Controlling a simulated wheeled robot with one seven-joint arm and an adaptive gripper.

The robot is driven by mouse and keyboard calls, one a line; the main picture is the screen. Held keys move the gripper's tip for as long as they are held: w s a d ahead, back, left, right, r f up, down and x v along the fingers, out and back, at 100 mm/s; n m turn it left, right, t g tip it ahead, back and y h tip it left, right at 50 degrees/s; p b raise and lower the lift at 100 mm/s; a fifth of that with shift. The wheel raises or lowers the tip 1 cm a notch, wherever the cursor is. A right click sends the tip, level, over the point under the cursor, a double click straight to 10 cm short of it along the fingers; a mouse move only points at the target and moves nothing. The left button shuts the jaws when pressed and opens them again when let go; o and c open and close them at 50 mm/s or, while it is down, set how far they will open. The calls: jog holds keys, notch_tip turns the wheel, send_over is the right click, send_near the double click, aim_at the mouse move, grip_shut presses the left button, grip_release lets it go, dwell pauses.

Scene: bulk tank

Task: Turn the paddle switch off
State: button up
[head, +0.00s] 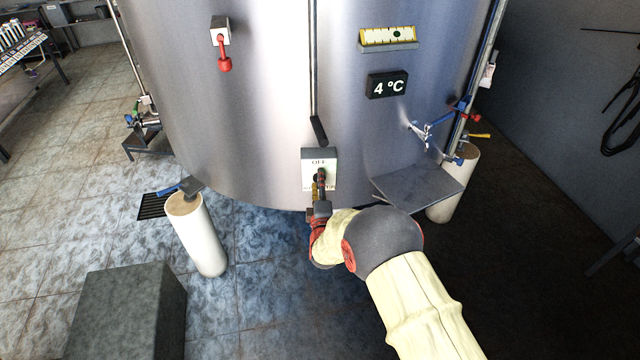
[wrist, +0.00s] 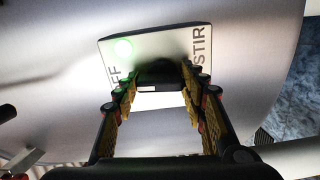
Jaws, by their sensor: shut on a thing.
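The paddle switch is a pale box (head: 311,156) on the front of the steel tank, marked OFF at its top and partly hidden by my gripper lower down.
The tank (head: 270,90) carries a red-handled lever (head: 224,55), a 4 °C display (head: 388,85) and a tap (head: 420,132) above a grey shelf (head: 420,183). A pale tank leg (head: 198,235) and a grey block (head: 125,312) stand at the lower left.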

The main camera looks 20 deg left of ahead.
jog(key=shift+a+n, duration=0.1)
jog(key=shift+n, duration=0.5)
jog(key=o, duration=1.2)
jog(key=shift+s, duration=0.1)
jog(key=v, duration=1.1)
jog(key=shift+s+d, duration=0.25)
jog(key=shift+s, duration=0.1)
